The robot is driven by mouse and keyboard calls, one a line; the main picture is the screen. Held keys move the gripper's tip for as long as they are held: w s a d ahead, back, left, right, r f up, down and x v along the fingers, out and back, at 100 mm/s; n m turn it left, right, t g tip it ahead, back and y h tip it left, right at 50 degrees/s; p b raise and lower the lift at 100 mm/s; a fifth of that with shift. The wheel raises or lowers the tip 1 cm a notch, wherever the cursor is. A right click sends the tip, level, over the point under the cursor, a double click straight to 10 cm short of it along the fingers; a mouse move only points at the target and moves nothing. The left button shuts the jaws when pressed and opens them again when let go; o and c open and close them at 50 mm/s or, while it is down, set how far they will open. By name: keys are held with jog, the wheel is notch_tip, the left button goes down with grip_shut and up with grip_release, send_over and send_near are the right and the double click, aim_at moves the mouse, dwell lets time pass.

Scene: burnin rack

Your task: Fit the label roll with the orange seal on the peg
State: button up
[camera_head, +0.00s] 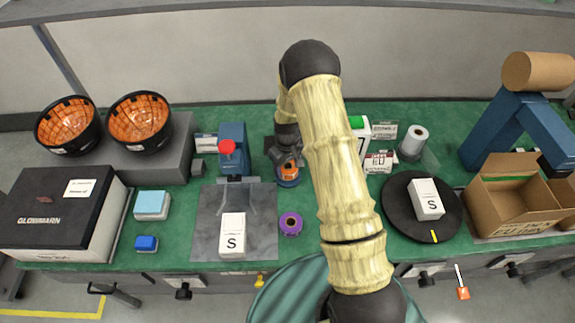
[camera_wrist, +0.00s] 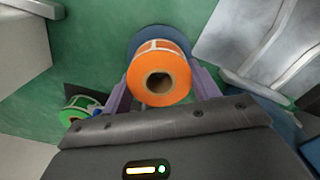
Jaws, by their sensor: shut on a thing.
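The label roll with the orange seal (camera_wrist: 176,78) is in the middle of the wrist view, its dark core hole facing the camera. My gripper (camera_wrist: 162,84) is shut on it, a purple finger on each side. A rounded blue surface shows just behind the roll; I cannot tell whether they touch. In the head view the orange roll (camera_head: 288,168) shows under my dark wrist, above a blue round shape (camera_head: 287,182). My arm hides part of that area. I cannot clearly pick out the peg.
A green-faced roll (camera_wrist: 75,115) lies at left in the wrist view. In the head view, a blue device with a red knob (camera_head: 227,147) stands left of my gripper. A purple roll (camera_head: 290,222) and a black turntable (camera_head: 397,220) are nearer. Green bench shows between.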

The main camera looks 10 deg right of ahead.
jog(key=shift+f+b, duration=0.45)
jog(key=shift+f, duration=0.3)
dwell(0.4)
jog(key=o, duration=1.1)
jog(key=shift+r, duration=0.15)
notch_tip(320, 180, up, 17)
jog(key=shift+r+b, duration=0.1)
jog(key=shift+b, duration=1.05)
